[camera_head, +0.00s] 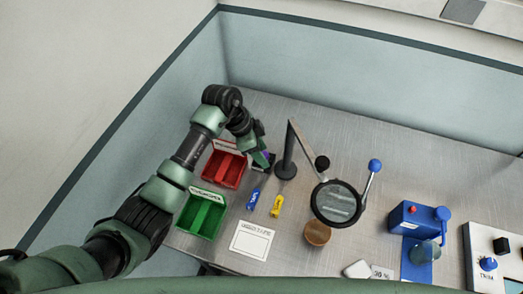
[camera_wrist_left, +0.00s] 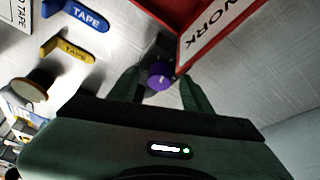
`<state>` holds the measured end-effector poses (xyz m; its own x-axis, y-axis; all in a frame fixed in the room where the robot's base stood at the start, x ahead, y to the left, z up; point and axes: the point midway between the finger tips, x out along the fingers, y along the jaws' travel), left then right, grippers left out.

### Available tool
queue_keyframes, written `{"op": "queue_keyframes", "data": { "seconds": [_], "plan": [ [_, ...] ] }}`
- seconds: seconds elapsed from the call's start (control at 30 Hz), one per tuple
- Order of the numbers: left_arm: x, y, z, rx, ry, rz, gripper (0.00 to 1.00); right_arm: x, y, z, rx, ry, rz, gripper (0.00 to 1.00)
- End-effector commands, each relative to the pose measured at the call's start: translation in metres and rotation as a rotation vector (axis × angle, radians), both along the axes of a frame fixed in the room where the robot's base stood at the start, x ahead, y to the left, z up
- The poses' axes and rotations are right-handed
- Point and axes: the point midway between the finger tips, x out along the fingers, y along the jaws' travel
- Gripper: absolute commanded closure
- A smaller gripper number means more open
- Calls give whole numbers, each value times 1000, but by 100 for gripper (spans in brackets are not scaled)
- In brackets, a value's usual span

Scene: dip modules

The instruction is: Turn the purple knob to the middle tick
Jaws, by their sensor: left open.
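The purple knob (camera_wrist_left: 160,77) sits between the two fingers of my left gripper (camera_wrist_left: 160,88) in the left wrist view. A small pale mark shows on its face. The fingers are open, one on each side of the knob; I cannot tell whether they touch it. In the head view my left gripper (camera_head: 264,160) is at the right of the red bin, and only a bit of purple shows there. The tick marks around the knob cannot be made out. My right gripper is not in view.
A red bin (camera_head: 241,170) and a green bin (camera_head: 218,222) stand left of the knob. Blue tape (camera_head: 253,198) and yellow tape (camera_head: 277,206) lie in front. A dark lamp-like stand (camera_head: 286,165) with a round magnifier (camera_head: 338,203) is close on the right.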

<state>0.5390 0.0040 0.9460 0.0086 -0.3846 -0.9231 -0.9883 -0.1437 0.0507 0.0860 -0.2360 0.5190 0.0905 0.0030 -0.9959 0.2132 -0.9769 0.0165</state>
Motion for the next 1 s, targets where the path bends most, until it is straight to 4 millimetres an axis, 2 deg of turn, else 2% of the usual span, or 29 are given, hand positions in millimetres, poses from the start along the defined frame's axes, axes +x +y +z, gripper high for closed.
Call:
{"op": "queue_keyframes", "data": {
  "seconds": [0.07, 0.23, 0.27, 0.67, 1.0],
  "plan": [
    [0, 0, 0, 0, 0, 0, 51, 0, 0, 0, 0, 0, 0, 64],
    [0, 0, 0, -1, 1, 0, 98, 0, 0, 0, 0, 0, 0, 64],
    [0, 0, 0, -1, 1, 0, 100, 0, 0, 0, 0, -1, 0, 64],
    [1, 0, 0, 0, 1, -63, 100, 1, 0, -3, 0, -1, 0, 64],
    [3, 0, -2, 2, 0, -315, 100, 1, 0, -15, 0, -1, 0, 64]
  ]
}}
